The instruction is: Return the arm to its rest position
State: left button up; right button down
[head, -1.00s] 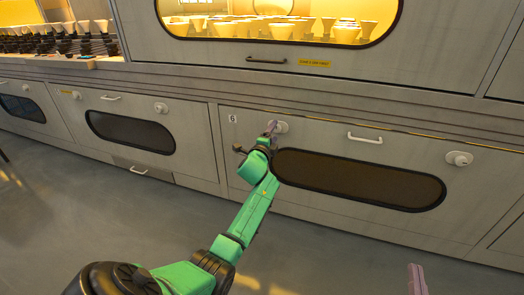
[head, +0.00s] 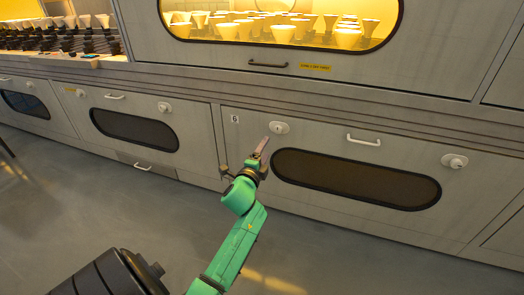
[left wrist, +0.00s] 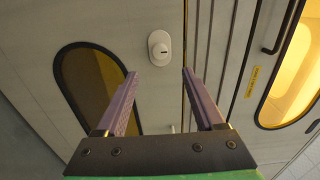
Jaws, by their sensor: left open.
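My left arm comes in from the bottom of the head view. Its gripper (head: 262,146) is in front of the panel marked 6, just below and left of a round white knob (head: 279,127). In the left wrist view the two purple fingers (left wrist: 158,88) stand apart with nothing between them. The same knob (left wrist: 159,48) shows beyond the fingertips there, clear of both fingers. My right gripper does not show.
The panel marked 6 (head: 235,145) has a dark oval window (head: 356,179), a white handle (head: 363,140) and a second knob (head: 454,161). Bare floor (head: 110,215) lies at lower left.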

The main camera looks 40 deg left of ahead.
pick_arm(q)
jog(key=v, duration=0.2)
jog(key=shift+s+d, duration=0.1)
jog(key=shift+s, duration=0.15)
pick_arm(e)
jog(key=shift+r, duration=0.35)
